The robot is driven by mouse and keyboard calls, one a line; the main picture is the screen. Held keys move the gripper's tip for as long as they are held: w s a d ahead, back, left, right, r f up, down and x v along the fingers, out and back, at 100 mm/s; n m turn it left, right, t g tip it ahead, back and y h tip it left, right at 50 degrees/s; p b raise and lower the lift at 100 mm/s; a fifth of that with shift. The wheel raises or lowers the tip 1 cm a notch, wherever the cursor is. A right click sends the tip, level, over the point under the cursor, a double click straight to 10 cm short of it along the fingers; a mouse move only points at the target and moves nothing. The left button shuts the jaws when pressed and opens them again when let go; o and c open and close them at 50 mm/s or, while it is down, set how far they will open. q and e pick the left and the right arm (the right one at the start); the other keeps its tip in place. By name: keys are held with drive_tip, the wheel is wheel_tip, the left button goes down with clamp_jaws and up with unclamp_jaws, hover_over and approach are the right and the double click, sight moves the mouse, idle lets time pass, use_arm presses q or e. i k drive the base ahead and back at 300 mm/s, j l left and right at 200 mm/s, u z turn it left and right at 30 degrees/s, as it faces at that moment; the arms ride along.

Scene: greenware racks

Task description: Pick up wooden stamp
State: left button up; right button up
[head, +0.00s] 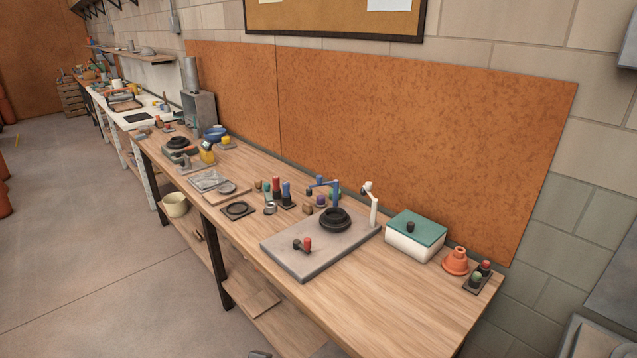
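Several small, knob-like tools stand in a cluster near the back of the wooden workbench (400,310). Two are brown and look wooden: one at the cluster's left end (258,185) and one at its front right (308,209), beside the grey slab. They are too small for me to tell which is the wooden stamp. Neither of my grippers can be made out. A small dark shape shows at the bottom edge, and I cannot tell what it is.
A grey slab (287,262) carries a black round piece (335,221) and a red knob (307,244). A white box with a green lid (418,228) and an orange pot (455,262) stand to the right. The bench's front right is bare.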

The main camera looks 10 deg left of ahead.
sight(257, 183)
drive_tip(key=i+j+z, duration=0.2)
drive_tip(key=j+z, duration=0.25)
drive_tip(key=i+j+z, duration=0.1)
drive_tip(key=j+z, duration=0.35)
drive_tip(key=j, duration=0.15)
drive_tip(key=j+z, duration=0.45)
drive_tip(key=j, duration=0.1)
